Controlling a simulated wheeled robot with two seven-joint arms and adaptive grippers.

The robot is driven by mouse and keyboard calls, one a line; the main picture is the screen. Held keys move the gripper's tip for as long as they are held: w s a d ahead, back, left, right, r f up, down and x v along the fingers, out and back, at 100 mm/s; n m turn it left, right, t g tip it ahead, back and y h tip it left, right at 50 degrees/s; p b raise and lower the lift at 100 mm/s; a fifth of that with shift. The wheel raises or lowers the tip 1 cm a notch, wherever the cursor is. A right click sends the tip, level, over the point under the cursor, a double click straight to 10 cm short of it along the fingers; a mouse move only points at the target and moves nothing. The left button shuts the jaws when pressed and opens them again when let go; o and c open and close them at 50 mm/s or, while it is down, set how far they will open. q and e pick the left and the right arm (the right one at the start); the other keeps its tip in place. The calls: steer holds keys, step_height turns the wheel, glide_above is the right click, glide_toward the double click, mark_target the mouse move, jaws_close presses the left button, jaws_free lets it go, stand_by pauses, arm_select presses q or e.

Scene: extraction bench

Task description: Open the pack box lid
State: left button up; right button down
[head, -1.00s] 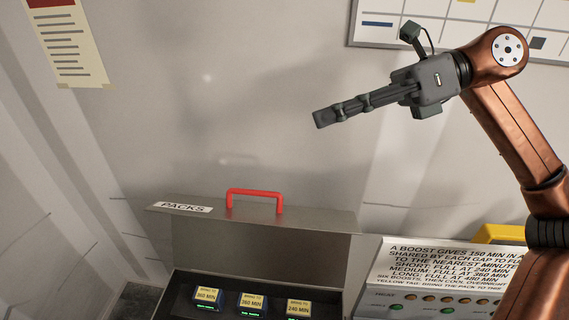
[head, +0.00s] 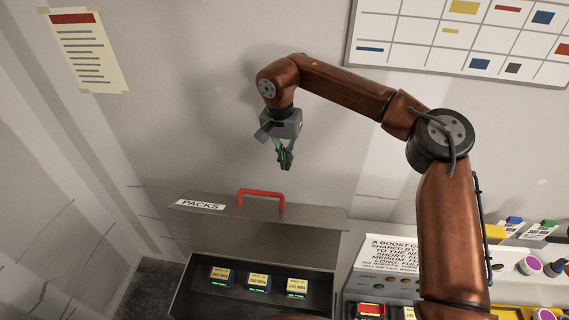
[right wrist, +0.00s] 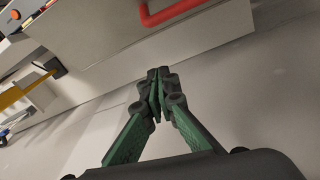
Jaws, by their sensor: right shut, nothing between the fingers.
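The pack box (head: 186,294) stands at the lower middle of the head view. Its grey lid (head: 300,219), labelled PACKS, is raised at the back, so the inside shows. A red handle (head: 261,194) is fixed on the lid; it also shows at the top of the right wrist view (right wrist: 185,10). Inside the box are three packs with yellow labels, one being the middle pack (head: 258,281). My right gripper (head: 286,165) is shut and empty. It points down above the handle, apart from it. Its closed fingertips show in the right wrist view (right wrist: 158,80). My left gripper is not in view.
To the right of the box stands a panel with a printed sign (head: 392,254) and small lights. Coloured items lie on the bench at the far right. A wall chart (head: 470,40) and a paper notice (head: 82,48) hang behind. Space left of the box is clear.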

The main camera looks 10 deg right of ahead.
steer(key=shift+s+a+f+p, duration=0.25)
steer(key=shift+s+f+p, duration=0.35)
steer(key=shift+f, duration=0.5)
steer(key=shift+s+a+f+p, duration=0.2)
steer(key=shift+s+f+p, duration=0.45)
steer(key=shift+f, duration=0.5)
steer(key=shift+s+a+f+p, duration=0.25)
steer(key=shift+s+f+p, duration=0.35)
steer(key=shift+f, duration=0.5)
steer(key=shift+w, duration=0.25)
